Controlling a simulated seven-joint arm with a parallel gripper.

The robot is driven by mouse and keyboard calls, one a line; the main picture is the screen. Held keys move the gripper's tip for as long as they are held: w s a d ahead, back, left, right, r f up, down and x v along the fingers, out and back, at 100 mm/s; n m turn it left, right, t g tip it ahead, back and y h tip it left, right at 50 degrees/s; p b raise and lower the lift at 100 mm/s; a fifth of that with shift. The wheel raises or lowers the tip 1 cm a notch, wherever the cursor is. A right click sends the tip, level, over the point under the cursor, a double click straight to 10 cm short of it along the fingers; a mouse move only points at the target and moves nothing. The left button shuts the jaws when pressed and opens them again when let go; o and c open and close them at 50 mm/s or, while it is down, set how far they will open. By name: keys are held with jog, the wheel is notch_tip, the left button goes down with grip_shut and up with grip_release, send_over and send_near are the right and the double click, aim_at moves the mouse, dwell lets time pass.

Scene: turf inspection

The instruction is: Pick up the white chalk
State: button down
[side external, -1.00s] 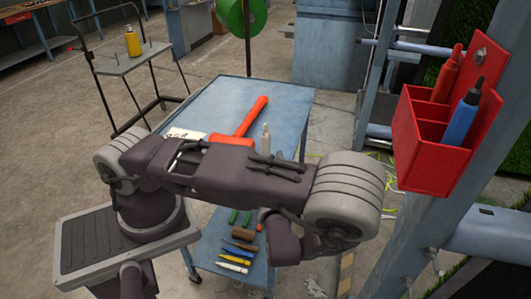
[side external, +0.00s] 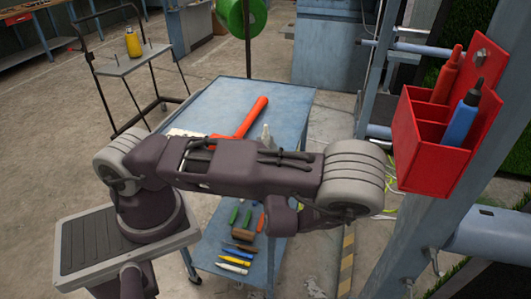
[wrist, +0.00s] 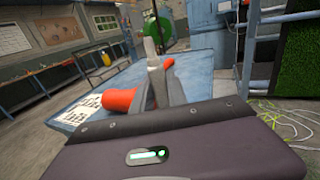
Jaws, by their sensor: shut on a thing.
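The white chalk, a pale bottle with a narrow tip (wrist: 150,48), stands upright between the fingers of my gripper (wrist: 155,82) in the wrist view. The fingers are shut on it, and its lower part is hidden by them. In the side view the top of the white chalk (side external: 266,134) shows above my arm, over the blue table (side external: 205,108). My arm hides the gripper there. I cannot tell whether the bottle's base touches the table.
An orange-red hammer (side external: 249,118) and a printed sheet (wrist: 68,110) lie on the table, close to the gripper. A red holder (side external: 422,150) with a red and a blue bottle hangs on a post at right. Several coloured sticks lie on the lower shelf (side external: 215,262).

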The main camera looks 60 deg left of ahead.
notch_tip(320, 180, up, 9)
jog(key=w+d+r+m+t+h, duration=0.3)
jog(key=d+r+m+t+h, duration=0.15)
jog(key=d, duration=0.35)
jog(key=w+d+r+m+t+h, duration=0.3)
jog(key=w+d+r+t, duration=0.15)
jog(key=d, duration=0.35)
jog(key=s+d+r+m+t+h, duration=0.1)
jog(key=s+d+r+m+h, duration=0.1)
jog(key=r, duration=0.6)
jog(key=s+d+r+m+t+h, duration=0.1)
jog(key=s+d+r+m+h, duration=0.2)
jog(key=d+r+h, duration=0.3)
notch_tip(320, 180, up, 3)
jog(key=shift+d+r+m+h, duration=0.2)
jog(key=shift+d+m+h, duration=0.15)
jog(key=shift+m+h, duration=0.25)
